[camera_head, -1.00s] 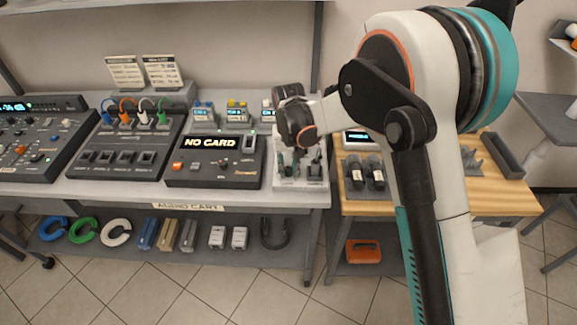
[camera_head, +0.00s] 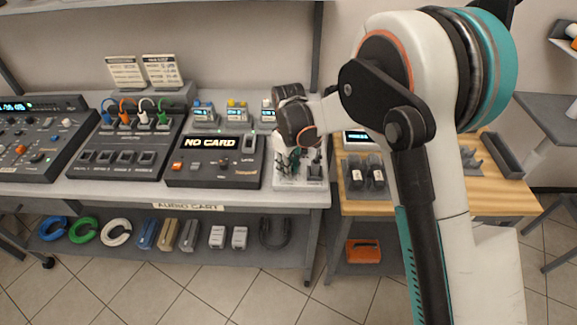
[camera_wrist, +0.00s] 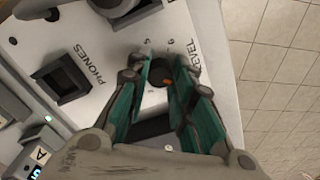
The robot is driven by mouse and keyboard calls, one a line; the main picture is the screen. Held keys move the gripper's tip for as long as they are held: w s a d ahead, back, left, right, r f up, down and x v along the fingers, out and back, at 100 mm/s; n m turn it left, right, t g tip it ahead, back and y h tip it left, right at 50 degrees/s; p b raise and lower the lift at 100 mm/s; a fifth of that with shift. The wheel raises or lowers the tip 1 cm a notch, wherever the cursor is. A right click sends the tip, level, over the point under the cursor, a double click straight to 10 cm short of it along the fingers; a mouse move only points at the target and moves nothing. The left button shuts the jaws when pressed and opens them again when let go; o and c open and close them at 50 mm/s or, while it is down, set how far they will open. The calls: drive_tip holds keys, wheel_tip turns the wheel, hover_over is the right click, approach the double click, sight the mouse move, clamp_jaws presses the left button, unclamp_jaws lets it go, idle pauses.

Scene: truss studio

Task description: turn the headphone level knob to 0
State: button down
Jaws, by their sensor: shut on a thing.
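The headphone level knob (camera_wrist: 158,74) is small and black, with an orange mark on its lower right side in the wrist view. It sits on a white panel (camera_wrist: 112,42) lettered PHONES and LEVEL. My gripper (camera_wrist: 164,62) has its green fingers on either side of the knob, shut on it. The fingers hide part of the knob's edge and scale, so its reading cannot be made out. In the head view my gripper (camera_head: 290,157) is over the white headphone unit (camera_head: 284,182) at the cart's right end, and the knob is hidden there.
A dark square socket (camera_wrist: 62,83) lies beside PHONES on the panel. The black NO CARD recorder (camera_head: 212,181) stands close left of the unit. A wooden table (camera_head: 440,203) with dark holders stands right of the cart. Floor is open in front.

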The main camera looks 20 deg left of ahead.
drive_tip(key=shift+n, duration=0.4)
drive_tip(key=c, duration=1.4)
unclamp_jaws()
drive_tip(key=shift+o, duration=0.2)
wheel_tip(320, 180, up, 12)
